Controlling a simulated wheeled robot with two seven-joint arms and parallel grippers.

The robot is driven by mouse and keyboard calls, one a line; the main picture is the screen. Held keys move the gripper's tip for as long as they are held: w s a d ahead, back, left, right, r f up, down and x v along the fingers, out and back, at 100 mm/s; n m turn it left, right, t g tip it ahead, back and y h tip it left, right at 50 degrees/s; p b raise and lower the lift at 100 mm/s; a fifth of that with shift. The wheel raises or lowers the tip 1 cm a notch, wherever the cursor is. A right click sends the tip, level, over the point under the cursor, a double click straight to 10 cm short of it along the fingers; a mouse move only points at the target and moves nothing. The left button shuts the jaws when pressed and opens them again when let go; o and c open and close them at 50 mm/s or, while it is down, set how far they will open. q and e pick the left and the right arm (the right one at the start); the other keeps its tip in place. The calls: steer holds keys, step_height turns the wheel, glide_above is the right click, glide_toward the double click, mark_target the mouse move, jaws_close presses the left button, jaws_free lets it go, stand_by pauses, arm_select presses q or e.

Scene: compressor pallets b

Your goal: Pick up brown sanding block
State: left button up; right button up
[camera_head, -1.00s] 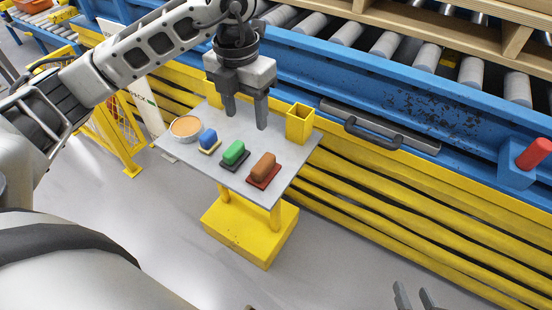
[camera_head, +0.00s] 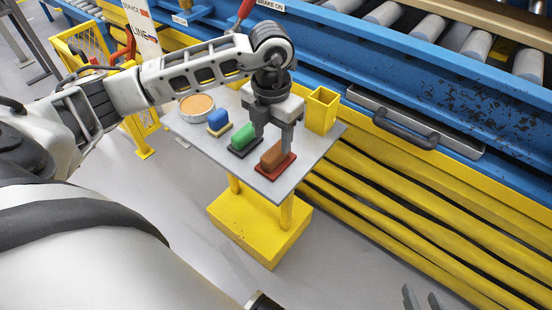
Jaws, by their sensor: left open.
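The brown sanding block (camera_head: 272,158), with a red-brown base, sits near the right front edge of a small grey table (camera_head: 272,188). A green block (camera_head: 242,136) on a dark base and a blue block (camera_head: 219,119) on a cream base stand in a row to its left. My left gripper (camera_head: 273,145) is open, pointing down at the brown block. Its fingers are at either side of the block's upper part in the picture and partly hide it; I cannot tell whether they touch it. My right gripper (camera_head: 422,297) shows only as two separated fingertips at the bottom edge.
A round tin with orange content (camera_head: 196,107) stands at the table's left. An open yellow square holder (camera_head: 321,110) stands at its back right corner. A blue roller conveyor (camera_head: 440,95) with yellow rails (camera_head: 420,200) runs behind. The yellow pedestal (camera_head: 260,228) is below; floor in front is clear.

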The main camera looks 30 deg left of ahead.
mark_target(276, 150)
arm_select(q)
steer(key=shift+w+d+f+b, duration=0.1)
steer(key=shift+f+b, duration=0.05)
steer(key=shift+f, duration=0.85)
steer(key=shift+w+d+f+b, duration=0.1)
steer(key=shift+w+f+b, duration=0.1)
steer(key=shift+f, duration=0.8)
steer(key=shift+w+f+b, duration=0.1)
steer(key=shift+f+b, duration=0.05)
steer(key=shift+f, duration=0.85)
steer(key=c, duration=1.1)
